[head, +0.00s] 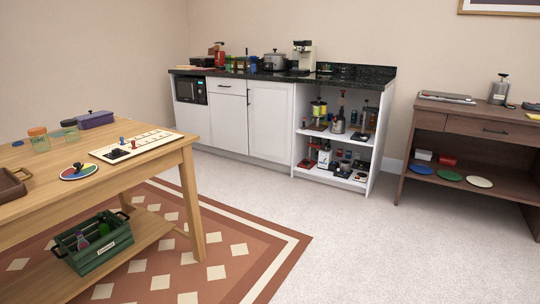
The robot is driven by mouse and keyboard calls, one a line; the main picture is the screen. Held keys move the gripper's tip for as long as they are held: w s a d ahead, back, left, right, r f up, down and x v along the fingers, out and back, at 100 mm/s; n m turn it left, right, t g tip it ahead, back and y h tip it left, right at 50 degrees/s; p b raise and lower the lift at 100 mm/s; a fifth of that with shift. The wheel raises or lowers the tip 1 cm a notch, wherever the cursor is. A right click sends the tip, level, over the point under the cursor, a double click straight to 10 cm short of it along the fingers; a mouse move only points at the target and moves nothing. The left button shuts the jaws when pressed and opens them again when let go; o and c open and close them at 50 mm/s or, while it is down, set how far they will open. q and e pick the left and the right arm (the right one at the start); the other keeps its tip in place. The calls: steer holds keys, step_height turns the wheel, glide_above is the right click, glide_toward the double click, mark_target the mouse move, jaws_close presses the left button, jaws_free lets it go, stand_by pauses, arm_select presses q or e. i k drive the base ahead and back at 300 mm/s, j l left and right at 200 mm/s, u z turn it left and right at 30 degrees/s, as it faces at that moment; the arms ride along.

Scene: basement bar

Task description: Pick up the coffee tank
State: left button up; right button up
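I cannot tell for certain which thing is the coffee tank. A pale and dark coffee-machine-like appliance (303,56) stands at the right part of the black countertop (345,76). A silver canister with a dark top (499,90) stands upright on the brown wooden desk (470,107) at the far right. More small containers, including a metal jug-like one (338,126), stand on the open white shelves below the counter. All are far off and small. Neither of my grippers is in view.
A wooden table (165,156) with jars and a game board fills the left, with a green crate (93,243) on its lower shelf. A patterned rug (225,262) lies beneath. Pale floor is clear ahead, toward the counter and desk.

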mark_target(295, 54)
steer(key=i+l, duration=0.1)
steer(key=i, duration=3.4)
steer(key=i+u, duration=0.25)
steer(key=i, duration=0.35)
steer(key=i+l+u, duration=0.3)
steer(key=i, duration=0.3)
steer(key=i+j, duration=0.05)
